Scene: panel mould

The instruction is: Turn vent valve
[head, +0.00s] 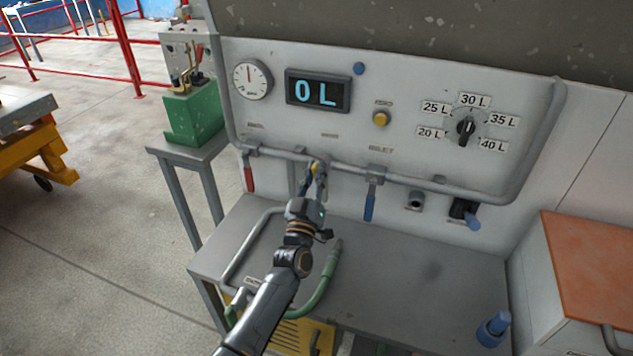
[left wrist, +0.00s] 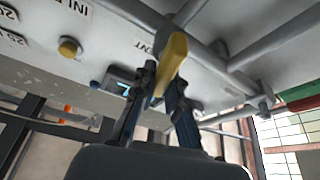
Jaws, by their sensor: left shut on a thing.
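The vent valve's yellow handle (head: 315,167) is on the grey pipe along the lower part of the panel, between a red and a blue handle. My left gripper (head: 319,181) reaches up to it from below. In the left wrist view the yellow handle (left wrist: 173,60) sits between the two fingers of my left gripper (left wrist: 163,92), which is shut on it. A partly hidden label ending in "NT" shows behind it. The fingers cover the handle's lower end. My right gripper is not in view.
The red handle (head: 249,178) and blue handle (head: 370,203) hang down on either side. The display (head: 318,92) reads 0 L. A green hose (head: 325,285) lies on the grey bench (head: 420,290) beside my arm. A blue-capped object (head: 493,329) stands at bench right.

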